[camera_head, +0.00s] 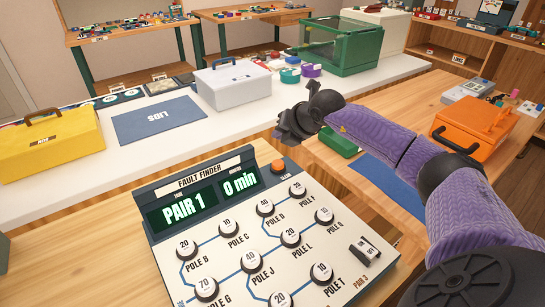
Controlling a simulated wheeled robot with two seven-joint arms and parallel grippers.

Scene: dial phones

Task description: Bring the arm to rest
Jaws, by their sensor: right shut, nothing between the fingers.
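My right arm comes in from the right in a purple sleeve with dark joints. Its dark gripper (284,130) is at the arm's far end, shut and empty. It is above and beyond the fault finder panel (335,215), near the front edge of the white counter, and appears apart from the panel. The panel's display reads "PAIR 1" and "0 min". Several numbered round knobs, joined by blue lines, and an orange button (278,166) are on the panel. My left gripper is out of view.
A yellow case (50,150), a blue "LIDS" mat (158,120), a light grey box (233,90) and a green glass-sided case (345,45) are on the white counter (105,185). An orange case (470,125) stands right of my arm, and a green item (340,143) lies below it.

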